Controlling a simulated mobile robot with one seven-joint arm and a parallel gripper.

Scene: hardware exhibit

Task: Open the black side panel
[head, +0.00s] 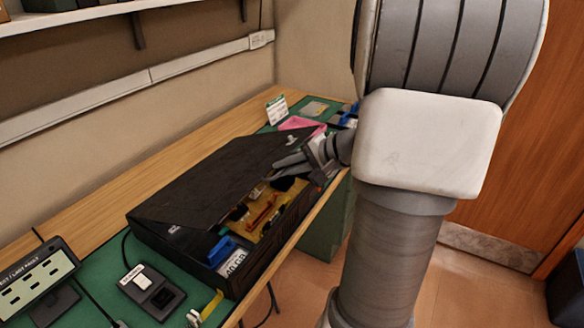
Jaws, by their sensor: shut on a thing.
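The black side panel (212,180) lies over the top of a black case (196,262) on the workbench. The panel is raised and tilted, with its near edge lifted above the case's opening. Inside the open front part I see yellowish and orange parts (262,214) and a blue part with a white label (221,250). My gripper (280,164) is at the panel's right-hand near edge, shut on the panel. My arm comes in from the right, and the exact finger contact is small and partly hidden.
The wooden bench (110,193) has a green mat. A display device (35,277) and a small black device (152,290) stand at the left front. A pink item (300,124) and a white sign (277,109) are behind the case.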

